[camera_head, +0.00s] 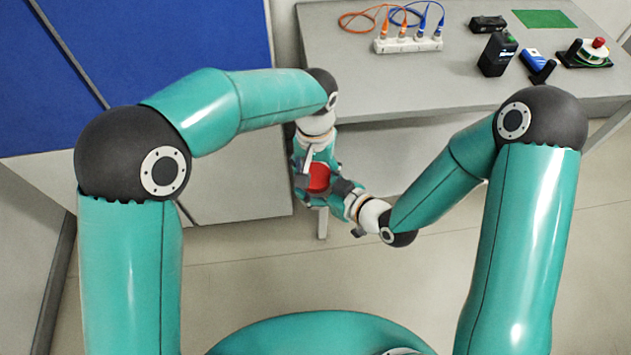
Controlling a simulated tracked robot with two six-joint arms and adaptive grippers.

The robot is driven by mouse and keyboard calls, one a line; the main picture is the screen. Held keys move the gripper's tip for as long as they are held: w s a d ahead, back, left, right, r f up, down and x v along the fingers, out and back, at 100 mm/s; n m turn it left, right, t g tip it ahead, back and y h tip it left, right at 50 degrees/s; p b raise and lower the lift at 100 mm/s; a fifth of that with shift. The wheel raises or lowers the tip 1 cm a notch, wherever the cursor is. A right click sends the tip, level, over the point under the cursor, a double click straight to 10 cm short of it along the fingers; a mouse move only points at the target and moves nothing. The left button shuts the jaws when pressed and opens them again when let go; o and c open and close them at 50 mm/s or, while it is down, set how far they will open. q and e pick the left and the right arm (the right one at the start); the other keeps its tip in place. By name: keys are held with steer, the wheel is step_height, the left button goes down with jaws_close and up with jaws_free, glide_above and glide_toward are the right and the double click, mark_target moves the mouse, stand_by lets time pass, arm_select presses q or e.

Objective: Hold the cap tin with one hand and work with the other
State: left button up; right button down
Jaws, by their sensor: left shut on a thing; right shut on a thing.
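A small red round thing (319,178), which looks like the cap tin, is between my two grippers, off the front edge of the bench. My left gripper (305,172) comes down from above and is shut at its left side. My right gripper (338,188) reaches in from the right and is shut at its right side. The fingers and wrists cover much of the red thing, so I cannot tell the tin from its lid or see the exact grip of each hand.
The grey bench (400,160) has a white block (408,45) with orange and blue cables at the back. A black box (497,54), a blue and white item (533,59), a red-topped device (585,53) and a green mat (544,18) lie at the right. Blue panels (180,35) stand left.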

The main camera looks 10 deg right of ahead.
arm_select(q)
steer(key=m, duration=0.8)
steer(key=shift+m, duration=0.3)
steer(key=m, duration=0.4)
steer(key=shift+f, duration=0.1)
steer(key=m, duration=0.5)
steer(key=shift+m, duration=0.4)
steer(key=o, duration=1.3)
steer(key=shift+r, duration=2.3)
